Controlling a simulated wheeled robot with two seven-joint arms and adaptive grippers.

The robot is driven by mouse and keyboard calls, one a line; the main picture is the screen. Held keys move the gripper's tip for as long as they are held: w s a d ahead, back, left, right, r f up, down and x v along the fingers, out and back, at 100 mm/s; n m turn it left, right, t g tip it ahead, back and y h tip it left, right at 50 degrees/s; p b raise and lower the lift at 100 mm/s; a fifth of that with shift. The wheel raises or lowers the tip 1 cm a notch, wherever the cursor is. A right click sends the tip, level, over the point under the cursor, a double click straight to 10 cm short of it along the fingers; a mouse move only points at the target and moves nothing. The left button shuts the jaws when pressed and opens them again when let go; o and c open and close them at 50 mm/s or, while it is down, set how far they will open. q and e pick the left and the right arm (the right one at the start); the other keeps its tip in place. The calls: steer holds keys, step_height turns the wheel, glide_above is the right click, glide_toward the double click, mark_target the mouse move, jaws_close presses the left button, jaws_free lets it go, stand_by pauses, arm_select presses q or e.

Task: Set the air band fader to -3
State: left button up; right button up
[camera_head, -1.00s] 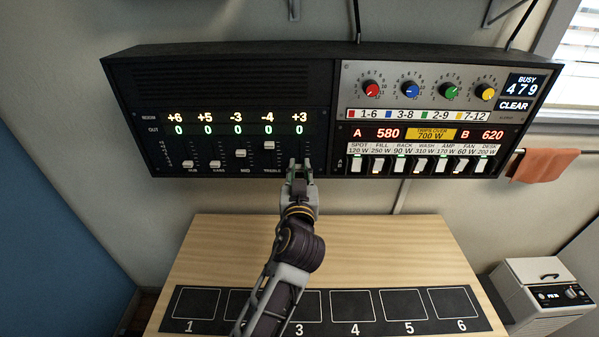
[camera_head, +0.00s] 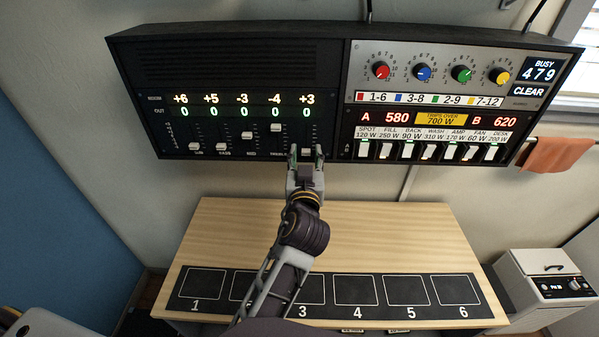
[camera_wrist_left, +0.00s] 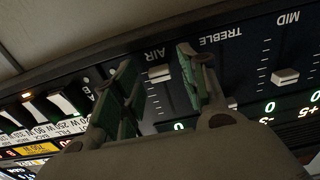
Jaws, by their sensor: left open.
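The fader panel (camera_head: 225,70) is the dark left part of the wall console, with ROOM and OUT readouts. The air column, rightmost, reads +3 over 0. The air fader cap (camera_head: 307,152) is pale and sits low in its slot; it also shows under the upside-down AIR label in the left wrist view (camera_wrist_left: 159,73). My left gripper (camera_head: 306,158) is open, with one finger on each side of the air cap. In the left wrist view the fingers (camera_wrist_left: 158,78) stand apart with gaps beside the cap. My right gripper is not in view.
The treble fader cap (camera_head: 276,128) is close left of my fingers. Lit switches (camera_head: 406,151) and coloured knobs (camera_head: 424,73) fill the console's right half. A wooden table (camera_head: 400,240) with a numbered mat (camera_head: 335,315) stands below, its top clear of loose objects.

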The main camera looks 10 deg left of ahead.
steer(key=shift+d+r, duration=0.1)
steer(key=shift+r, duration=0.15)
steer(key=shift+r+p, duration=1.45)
steer(key=shift+p, duration=0.25)
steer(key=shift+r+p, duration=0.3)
